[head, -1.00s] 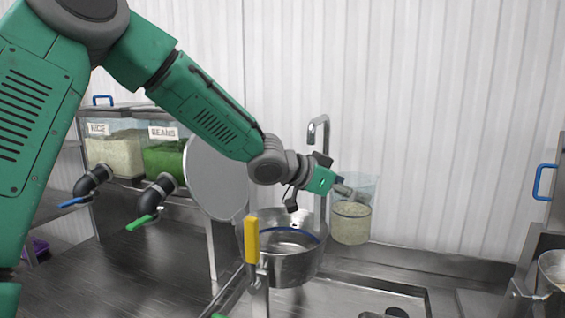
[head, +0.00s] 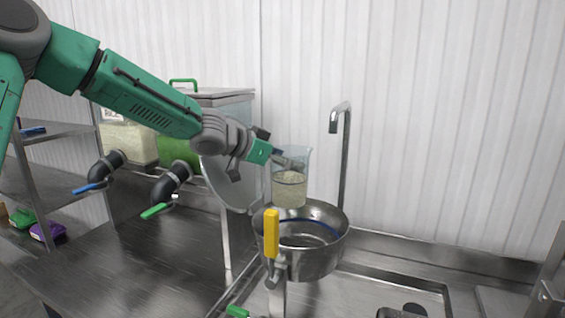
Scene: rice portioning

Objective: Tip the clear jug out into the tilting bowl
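The clear jug (head: 290,186) is held upright at the back left of the tilting bowl, with pale rice in its lower part. My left gripper (head: 288,162) reaches it from the left and is shut on its upper part; the fingers are partly hidden. The tilting bowl (head: 318,262) is a round metal pan with a blue line inside and a yellow handle (head: 271,232) at its front left. The bowl is level and its visible inside looks empty. The jug's base is about at the bowl's far rim. My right gripper is not in view.
A tap (head: 341,150) rises behind the bowl, right of the jug. A round metal lid (head: 222,188) stands left of the jug. Dispensers with a blue-handled valve (head: 100,172) and a green-handled valve (head: 168,190) stand left. A sink tray (head: 400,285) lies right; the left counter (head: 130,255) is clear.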

